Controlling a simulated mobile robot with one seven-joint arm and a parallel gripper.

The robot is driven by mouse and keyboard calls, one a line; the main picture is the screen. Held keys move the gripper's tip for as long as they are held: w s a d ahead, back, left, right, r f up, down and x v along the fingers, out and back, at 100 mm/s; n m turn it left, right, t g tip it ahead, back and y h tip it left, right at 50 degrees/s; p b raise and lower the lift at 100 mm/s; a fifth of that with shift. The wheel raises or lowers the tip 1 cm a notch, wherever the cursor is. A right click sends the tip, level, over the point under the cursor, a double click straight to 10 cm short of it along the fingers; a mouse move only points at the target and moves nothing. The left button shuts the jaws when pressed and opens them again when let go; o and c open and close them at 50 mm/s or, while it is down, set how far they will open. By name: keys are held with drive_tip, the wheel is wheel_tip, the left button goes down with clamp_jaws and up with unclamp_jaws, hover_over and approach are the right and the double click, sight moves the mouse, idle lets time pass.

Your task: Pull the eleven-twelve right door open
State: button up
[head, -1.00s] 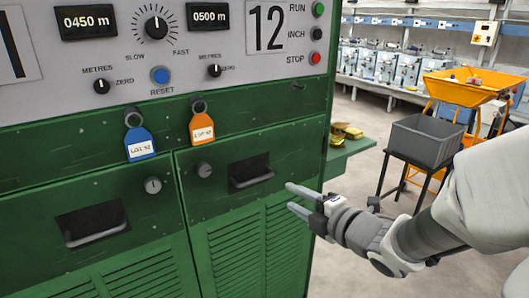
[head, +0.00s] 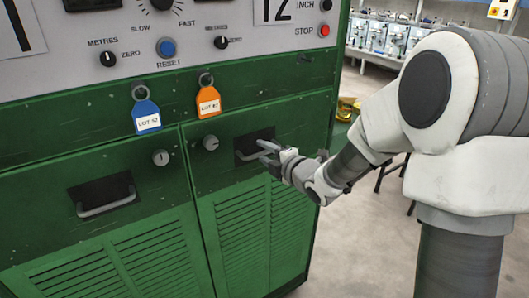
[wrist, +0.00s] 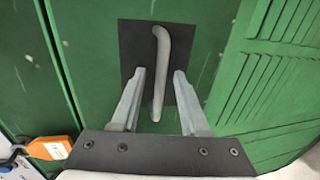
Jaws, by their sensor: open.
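The right door (head: 222,172) of the green machine, under the panel marked 12, looks shut, flush with the left door (head: 48,172). Its grey bar handle (wrist: 160,45) sits over a dark recess (wrist: 131,45). My gripper (head: 261,150) is at this handle in the head view, partly hiding it. In the wrist view my gripper (wrist: 160,73) is open, one finger on each side of the bar. Gaps show between bar and fingers, so neither finger visibly touches it.
The left door has its own handle (head: 106,204). A blue tag (head: 146,115) and an orange tag (head: 208,101) hang above the doors. A round lock knob (head: 210,143) is left of the right handle. Open floor (head: 345,245) lies right of the machine.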

drive_tip(key=shift+w+a, duration=0.1)
clamp_jaws()
idle(1.4)
